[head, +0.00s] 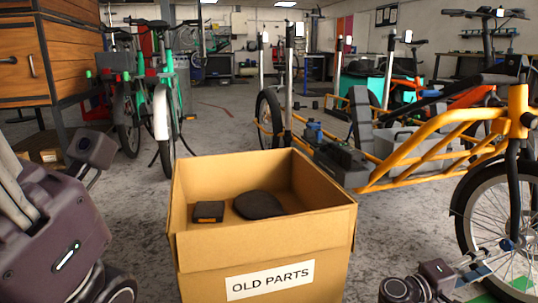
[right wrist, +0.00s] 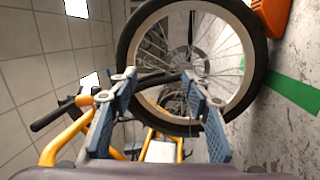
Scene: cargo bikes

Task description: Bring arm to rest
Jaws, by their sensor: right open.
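My right gripper (head: 492,257) is at the lower right of the head view, in front of the orange cargo bike's wheel (head: 500,215). In the right wrist view its two blue fingers (right wrist: 160,85) stand apart with nothing held between them, and the wheel (right wrist: 255,75) fills the space beyond. Part of my left arm (head: 60,235) shows at the left edge of the head view, but its gripper fingers are not seen.
An open cardboard box (head: 265,246) labelled OLD PARTS stands in front of me. It holds a small black box (head: 208,212) and a dark pad (head: 258,205). The orange cargo bike (head: 430,140) is close on the right. Clear floor lies behind the box.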

